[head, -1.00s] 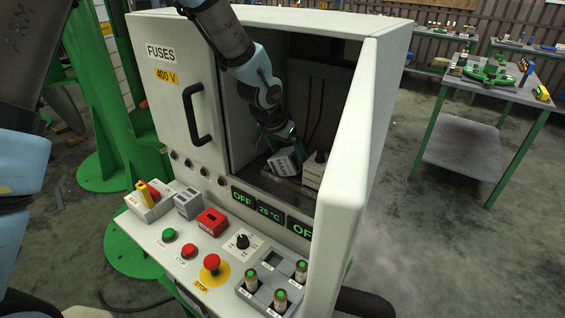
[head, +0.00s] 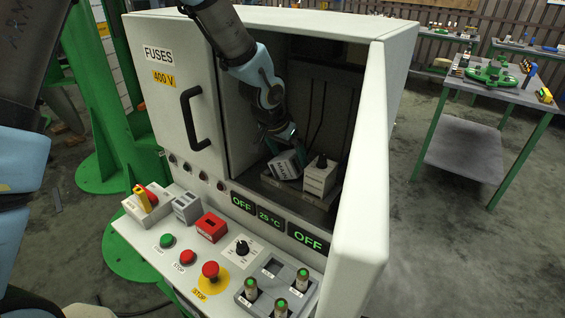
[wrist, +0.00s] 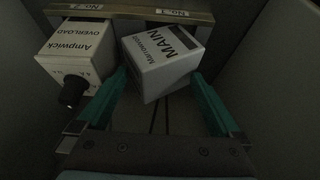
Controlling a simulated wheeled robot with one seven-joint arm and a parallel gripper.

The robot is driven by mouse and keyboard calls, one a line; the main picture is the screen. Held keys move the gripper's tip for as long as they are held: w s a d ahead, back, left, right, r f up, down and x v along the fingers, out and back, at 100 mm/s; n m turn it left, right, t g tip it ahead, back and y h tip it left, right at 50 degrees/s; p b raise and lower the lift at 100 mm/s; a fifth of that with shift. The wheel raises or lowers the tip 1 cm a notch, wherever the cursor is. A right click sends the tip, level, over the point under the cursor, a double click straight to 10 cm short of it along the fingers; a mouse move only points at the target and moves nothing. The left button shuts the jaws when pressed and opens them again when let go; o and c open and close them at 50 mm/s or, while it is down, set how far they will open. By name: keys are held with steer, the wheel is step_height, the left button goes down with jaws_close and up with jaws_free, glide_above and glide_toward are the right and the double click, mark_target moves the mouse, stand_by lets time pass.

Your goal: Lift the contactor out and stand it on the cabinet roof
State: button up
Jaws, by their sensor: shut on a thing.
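The contactor is a pale grey block marked MAIN (wrist: 163,55), tilted between the two green fingers of my gripper (wrist: 163,98) in the wrist view. In the head view the contactor (head: 284,165) is inside the open cabinet, low near the floor. My gripper (head: 288,138) reaches in from above and is shut on it. Whether its underside touches the rail or shelf cannot be told. The cabinet roof (head: 300,22) is a white flat top, partly covered by my arm at the left.
The white overload block with a black knob (head: 319,177) stands right beside the contactor; it also shows in the wrist view (wrist: 74,54). The open door (head: 365,165) stands at the right. The control panel (head: 205,250) is in front.

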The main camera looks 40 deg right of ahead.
steer(key=shift+w+a+f, duration=0.15)
steer(key=shift+w+f, duration=0.45)
steer(key=shift+w, duration=0.1)
steer(key=shift+c, duration=0.4)
steer(key=shift+w+d+r+b, duration=0.25)
steer(key=shift+r+b, duration=0.2)
steer(key=shift+r, duration=0.1)
jaws_close()
steer(key=shift+b+v, duration=0.5)
steer(key=shift+v, duration=0.5)
steer(key=s+a, duration=0.2)
steer(key=a, duration=0.6)
steer(key=s+a+b, duration=0.1)
steer(key=s+a, duration=0.2)
steer(key=a, duration=0.5)
steer(key=shift+a+r, duration=0.25)
steer(key=shift+a, duration=0.05)
steer(key=shift+c, duration=0.3)
jaws_free()
steer(key=o, duration=1.3)
steer(key=shift+c, duration=0.2)
steer(key=shift+r, duration=0.1)
